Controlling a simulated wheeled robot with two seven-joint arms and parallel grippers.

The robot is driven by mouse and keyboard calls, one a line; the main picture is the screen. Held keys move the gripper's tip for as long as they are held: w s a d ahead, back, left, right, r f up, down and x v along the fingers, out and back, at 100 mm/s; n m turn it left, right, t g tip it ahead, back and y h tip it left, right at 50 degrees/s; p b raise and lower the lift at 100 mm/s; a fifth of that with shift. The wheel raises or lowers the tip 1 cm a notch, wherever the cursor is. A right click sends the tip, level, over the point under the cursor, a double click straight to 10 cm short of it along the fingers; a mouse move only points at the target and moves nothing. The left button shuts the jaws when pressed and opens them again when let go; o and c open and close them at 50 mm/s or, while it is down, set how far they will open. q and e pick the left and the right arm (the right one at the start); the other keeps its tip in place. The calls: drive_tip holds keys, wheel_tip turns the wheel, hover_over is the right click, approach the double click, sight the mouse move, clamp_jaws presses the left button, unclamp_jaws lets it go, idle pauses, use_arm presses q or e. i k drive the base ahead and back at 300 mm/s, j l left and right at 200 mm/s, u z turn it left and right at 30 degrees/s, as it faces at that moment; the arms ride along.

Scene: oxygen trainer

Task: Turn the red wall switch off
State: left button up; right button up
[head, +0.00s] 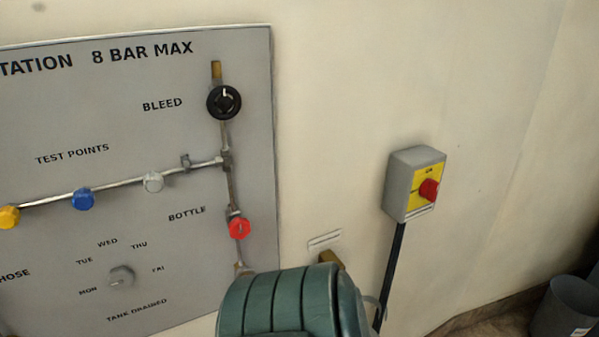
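The red wall switch is a red rotary knob (429,190) on a yellow plate, on the front of a grey box (400,185) fixed to the wall right of centre in the head view. Small lettering on the plate is too small to read surely, so I cannot tell the knob's setting. A dark cable or conduit runs down from the box. Neither of my grippers is in view, and nothing touches the knob.
A grey panel (60,130) on the left carries a black bleed knob (224,102), a red bottle knob (239,228) and coloured test points. A green ribbed cylinder (290,305) stands below, in front of the wall. A grey bin (568,308) is at lower right.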

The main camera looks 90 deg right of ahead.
sight(429, 188)
drive_tip(key=z, duration=3.45)
drive_tip(key=k+z, duration=0.1)
drive_tip(key=z, duration=0.25)
